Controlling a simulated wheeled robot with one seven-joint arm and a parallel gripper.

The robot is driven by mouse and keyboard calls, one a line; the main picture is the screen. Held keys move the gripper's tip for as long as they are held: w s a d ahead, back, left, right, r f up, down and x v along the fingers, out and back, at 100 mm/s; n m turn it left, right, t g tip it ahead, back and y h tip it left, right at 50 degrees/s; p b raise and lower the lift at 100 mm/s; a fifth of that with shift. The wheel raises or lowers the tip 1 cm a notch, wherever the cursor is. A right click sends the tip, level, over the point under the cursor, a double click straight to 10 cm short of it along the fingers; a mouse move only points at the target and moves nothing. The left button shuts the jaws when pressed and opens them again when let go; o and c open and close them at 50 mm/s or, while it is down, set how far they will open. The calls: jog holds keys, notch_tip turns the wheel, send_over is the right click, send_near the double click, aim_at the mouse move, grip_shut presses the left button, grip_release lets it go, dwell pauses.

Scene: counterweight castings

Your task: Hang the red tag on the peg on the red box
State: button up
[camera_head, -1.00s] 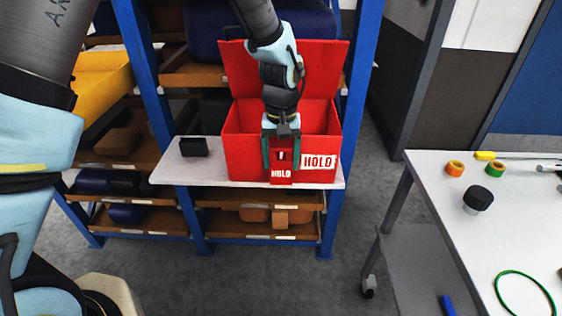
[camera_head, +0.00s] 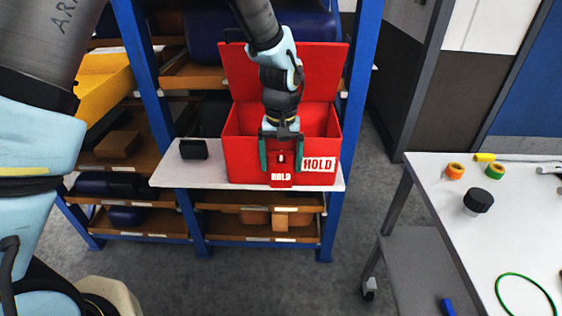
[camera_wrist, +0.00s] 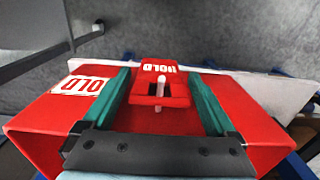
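The red tag (camera_head: 281,170) with a white HOLD label is against the front face of the red box (camera_head: 240,160). It also shows in the wrist view (camera_wrist: 180,87), between my fingers. The pale peg (camera_wrist: 159,92) shows in the tag's dark opening and appears to pass through it. My gripper (camera_head: 281,166) is open, with one green finger on each side of the tag. In the wrist view, my gripper's fingers (camera_wrist: 163,88) stand apart from the tag with gaps on both sides.
The box's lid (camera_head: 315,70) stands open behind my arm. The box sits on a pale shelf (camera_head: 190,173) in a blue-framed rack, near a small black block (camera_head: 193,149). A white table (camera_head: 440,175) with tapes and a black knob stands at right.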

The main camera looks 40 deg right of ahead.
jog(key=shift+o, duration=0.3)
jog(key=shift+r, duration=0.1)
jog(key=shift+r, duration=0.35)
notch_tip(320, 180, up, 10)
jog(key=shift+f+b, duration=0.1)
jog(key=shift+b, duration=1.15)
jog(key=w+a+n, duration=0.2)
jog(key=w+a, duration=0.4)
jog(key=a, duration=0.6)
jog(key=w+a+n, duration=0.2)
jog(key=w+a, duration=0.4)
jog(key=a, duration=0.5)
jog(key=s+a+f+n, duration=0.1)
jog(key=s+a, duration=0.1)
jog(key=a, duration=0.7)
jog(key=s+a+f+n+t, duration=0.1)
jog(key=s+a, duration=0.1)
jog(key=a, duration=0.8)
jog(key=shift+f+n+t, duration=0.3)
